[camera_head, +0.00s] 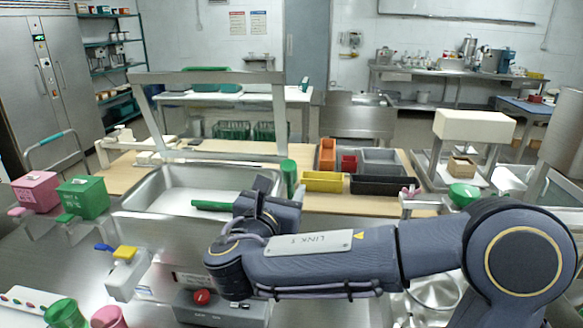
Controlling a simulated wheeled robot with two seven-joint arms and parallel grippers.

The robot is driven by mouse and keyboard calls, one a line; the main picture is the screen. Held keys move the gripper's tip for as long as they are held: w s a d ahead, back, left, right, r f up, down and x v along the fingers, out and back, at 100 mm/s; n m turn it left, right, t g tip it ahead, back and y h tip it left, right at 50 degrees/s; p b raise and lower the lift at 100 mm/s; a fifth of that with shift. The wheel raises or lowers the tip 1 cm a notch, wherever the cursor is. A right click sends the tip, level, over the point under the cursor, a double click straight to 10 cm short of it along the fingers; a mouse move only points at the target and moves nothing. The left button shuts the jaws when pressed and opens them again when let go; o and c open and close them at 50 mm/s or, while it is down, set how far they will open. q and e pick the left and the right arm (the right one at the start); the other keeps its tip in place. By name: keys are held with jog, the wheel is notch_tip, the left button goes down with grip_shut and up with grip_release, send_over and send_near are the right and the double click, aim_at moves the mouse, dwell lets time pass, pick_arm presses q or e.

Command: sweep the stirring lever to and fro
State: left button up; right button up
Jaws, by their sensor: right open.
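My right arm reaches in from the right, and its dark gripper (264,203) is over the right side of a steel hopper (150,197) at the centre left. The gripper is open, but its fingertips are largely hidden behind its own body. A green bar (211,205), which looks like the stirring lever's grip, lies level across the front of the hopper, just left of the gripper. Its right end is hidden, so I cannot tell whether the gripper touches it. An upright green cylinder (288,174) stands right of the hopper. My left gripper is not in view.
A steel frame (215,77) spans above the hopper. Yellow (323,181) and black (388,185) bins stand to the right. Pink (36,193) and green (83,198) boxes stand at left. A control box with a red button (201,297) sits in front.

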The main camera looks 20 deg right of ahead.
aim_at(291, 192)
jog(key=shift+w+d+r, duration=0.1)
jog(key=shift+w+r, duration=0.1)
jog(key=shift+w, duration=0.1)
jog(key=p+x, duration=0.1)
jog(key=x, duration=0.6)
grip_shut()
jog(key=shift+p, duration=0.35)
